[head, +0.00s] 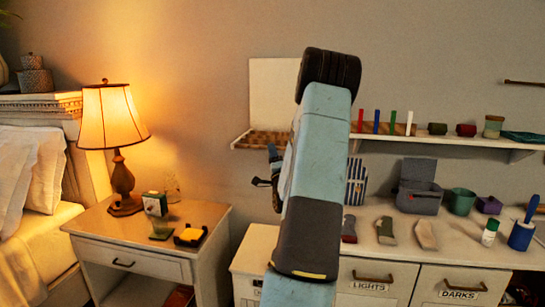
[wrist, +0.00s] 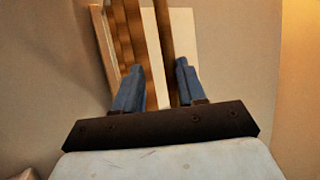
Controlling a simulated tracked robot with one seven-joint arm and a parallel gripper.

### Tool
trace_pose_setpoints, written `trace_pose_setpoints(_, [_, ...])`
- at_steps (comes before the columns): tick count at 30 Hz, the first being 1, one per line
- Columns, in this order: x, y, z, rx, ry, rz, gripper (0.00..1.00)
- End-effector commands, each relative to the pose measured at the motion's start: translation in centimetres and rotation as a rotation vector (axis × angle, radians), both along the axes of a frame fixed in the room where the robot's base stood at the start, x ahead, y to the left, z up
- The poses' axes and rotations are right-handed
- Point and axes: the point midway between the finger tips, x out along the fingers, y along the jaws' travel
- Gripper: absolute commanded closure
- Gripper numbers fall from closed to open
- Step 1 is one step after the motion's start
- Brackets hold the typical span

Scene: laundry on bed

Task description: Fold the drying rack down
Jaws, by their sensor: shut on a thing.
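The drying rack is a pale panel (head: 275,85) on the wall with a brown wooden slatted part (head: 258,140) at its lower edge. In the head view the slatted part looks roughly level, sticking out below the panel; my arm hides its right side. In the wrist view brown wooden bars (wrist: 165,45) run up the picture in front of the pale panel (wrist: 184,40). My gripper (wrist: 157,75) is shut on the rack, with wood between its two blue fingers. The exact contact is hard to make out. In the head view my arm mostly covers the gripper.
A wall shelf (head: 450,140) with small items is right of the rack. Below it a cluttered counter (head: 460,245) has bins, brushes and drawers. A nightstand (head: 150,238) with a lit lamp (head: 112,125) and a bed (head: 35,225) are at left. The wall between lamp and rack is clear.

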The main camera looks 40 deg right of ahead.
Motion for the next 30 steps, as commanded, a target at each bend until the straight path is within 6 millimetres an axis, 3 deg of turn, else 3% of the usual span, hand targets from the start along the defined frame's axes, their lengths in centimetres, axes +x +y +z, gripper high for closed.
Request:
trace_pose_setpoints(7, [-1.1, 0.6, -1.1, 0.006, 0.007, -0.001, 0.75])
trace_pose_setpoints(21, [-8.0, 4.1, -5.4, 0.003, 0.004, -0.001, 0.75])
trace_pose_setpoints(30, [-10.5, 5.5, -6.9, 0.002, 0.001, 0.0, 0.75])
